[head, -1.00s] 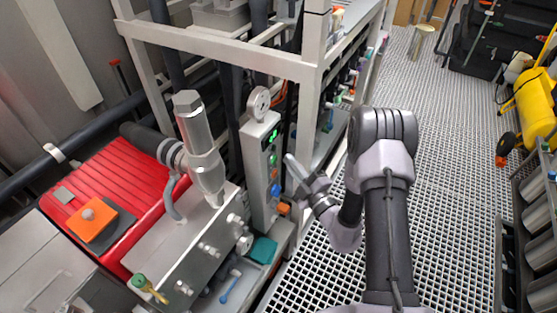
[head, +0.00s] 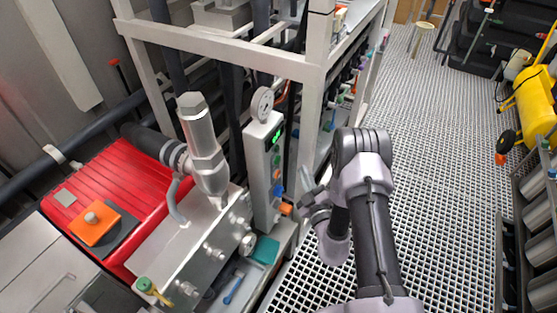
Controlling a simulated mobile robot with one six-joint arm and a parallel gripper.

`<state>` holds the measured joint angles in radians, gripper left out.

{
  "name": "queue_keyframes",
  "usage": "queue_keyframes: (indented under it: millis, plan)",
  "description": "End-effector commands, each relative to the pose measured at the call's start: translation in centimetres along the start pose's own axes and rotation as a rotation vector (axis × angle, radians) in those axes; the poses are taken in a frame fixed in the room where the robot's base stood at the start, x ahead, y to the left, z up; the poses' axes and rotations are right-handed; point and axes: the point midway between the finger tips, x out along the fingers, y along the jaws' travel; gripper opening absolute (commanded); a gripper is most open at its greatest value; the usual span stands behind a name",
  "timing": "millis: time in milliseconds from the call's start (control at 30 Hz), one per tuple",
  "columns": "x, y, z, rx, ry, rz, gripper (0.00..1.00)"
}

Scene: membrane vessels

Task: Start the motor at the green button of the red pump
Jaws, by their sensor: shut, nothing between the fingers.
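The red pump (head: 125,185) with its ribbed red motor housing stands at the left, joined to a grey metal block (head: 185,245). To its right is an upright grey control box (head: 256,180) with a lit green display (head: 276,136) on its narrow right-hand face. Below the display are small buttons; a green button (head: 276,159) shows near the upper part, with a blue one lower down. My gripper (head: 306,180) is shut and empty. It is just right of the control box, at about the height of the lower buttons in the picture, and appears apart from them.
A round gauge (head: 262,103) sits above the control box. An orange knob (head: 286,209) sticks out low on the box. A white frame rack (head: 225,45) stands behind. The grating floor (head: 430,180) to the right is open. A yellow tank (head: 535,100) stands at far right.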

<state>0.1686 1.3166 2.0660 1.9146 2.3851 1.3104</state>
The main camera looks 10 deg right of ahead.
Motion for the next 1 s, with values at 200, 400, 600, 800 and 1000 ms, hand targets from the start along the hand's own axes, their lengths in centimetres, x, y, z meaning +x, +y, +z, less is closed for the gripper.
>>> queue_keyframes:
  millis: [200,400,600,800,1000]
  plan:
    - [2.2,-1.6,-1.8,0.0,0.003,-0.001,0.0]
    - [3.6,-2.5,-2.6,-0.001,0.002,0.0,0.0]
    - [3.9,-2.8,-2.9,0.001,0.001,0.0,0.0]
    - [3.9,-2.8,-2.8,0.0,0.001,0.0,0.0]
    - [3.9,-2.8,-2.8,0.0,0.0,0.0,0.0]
